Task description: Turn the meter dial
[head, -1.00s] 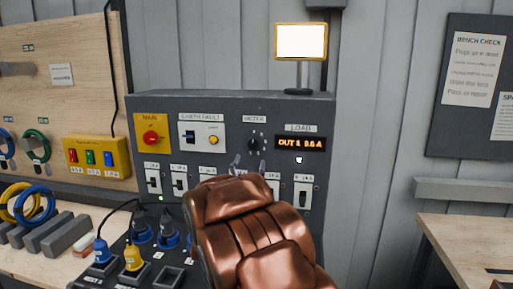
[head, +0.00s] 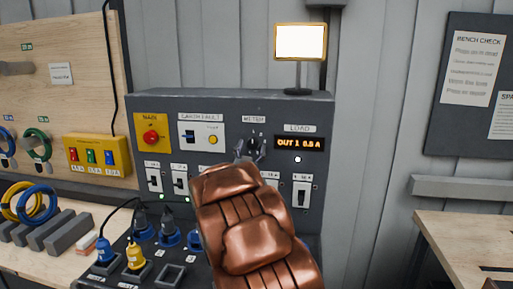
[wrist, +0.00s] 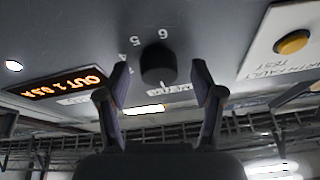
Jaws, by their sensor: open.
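The meter dial (head: 254,144) is a black round knob on the grey panel (head: 230,104), under the METER label and left of the LOAD display. In the wrist view the dial (wrist: 159,63) appears upside down, with numbers around it. My gripper (wrist: 160,85) is open, its two dark fingers to either side of the dial; whether they touch it I cannot tell. In the head view my gripper (head: 247,150) is small beside the dial and partly hidden by my copper-coloured arm.
The red MAIN switch (head: 151,137) and the earth fault unit (head: 201,136) with a yellow button are left of the dial. A row of white breakers (head: 154,178) lies below, partly hidden by my arm. Blue and yellow plugs (head: 135,257) stand at the lower left.

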